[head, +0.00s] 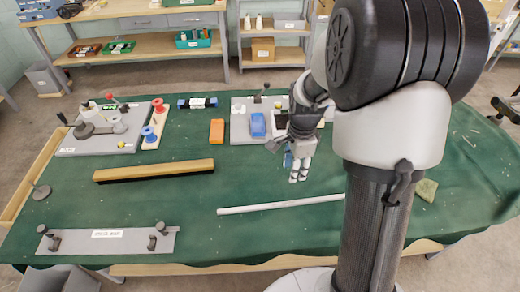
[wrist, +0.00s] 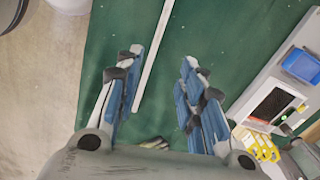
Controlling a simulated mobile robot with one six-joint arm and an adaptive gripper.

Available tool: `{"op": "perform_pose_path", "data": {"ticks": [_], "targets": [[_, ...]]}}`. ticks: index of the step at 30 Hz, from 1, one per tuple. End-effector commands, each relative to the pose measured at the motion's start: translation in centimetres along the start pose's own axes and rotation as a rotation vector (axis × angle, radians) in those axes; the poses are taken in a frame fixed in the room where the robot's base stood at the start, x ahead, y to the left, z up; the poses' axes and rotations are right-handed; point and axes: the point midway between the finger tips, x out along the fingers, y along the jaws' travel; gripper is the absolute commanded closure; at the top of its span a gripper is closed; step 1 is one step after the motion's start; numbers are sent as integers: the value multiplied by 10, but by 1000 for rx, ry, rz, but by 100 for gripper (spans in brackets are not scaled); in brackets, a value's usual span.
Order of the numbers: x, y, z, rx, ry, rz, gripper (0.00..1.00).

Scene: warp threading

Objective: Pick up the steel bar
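The steel bar (head: 280,205) is a long thin pale grey rod lying flat on the green cloth near the table's front. Its right end is hidden behind my arm column in the head view. My gripper (head: 298,175) is above the table, behind the bar. In the wrist view, my gripper (wrist: 160,65) is open and empty, with blue-padded fingers spread apart. The bar (wrist: 152,55) runs from the top edge down between the fingers, close to the left one. I cannot tell the exact height gap.
A long wood-and-black beam (head: 153,171) lies to the left. A grey plate with clamps (head: 108,241) is at front left. Blue (head: 258,124) and orange (head: 217,131) blocks stand behind. A green-yellow sponge (head: 427,190) is at right. The cloth around the bar is clear.

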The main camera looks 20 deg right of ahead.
Motion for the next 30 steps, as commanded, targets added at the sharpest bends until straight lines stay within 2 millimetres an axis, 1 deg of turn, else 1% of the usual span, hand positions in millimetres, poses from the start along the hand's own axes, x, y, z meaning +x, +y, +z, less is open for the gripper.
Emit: {"op": "perform_pose_path", "data": {"ticks": [1,4,8,18,21,24,30], "targets": [[12,-2,-4,43,-2,14,64],[24,-4,-8,100,-3,23,64],[40,-4,-9,117,-4,29,64],[114,-1,-8,113,-4,29,64],[131,-1,-8,113,-4,28,64],[142,-1,-8,113,-4,26,64],[151,-2,-8,112,-4,25,64]]}}
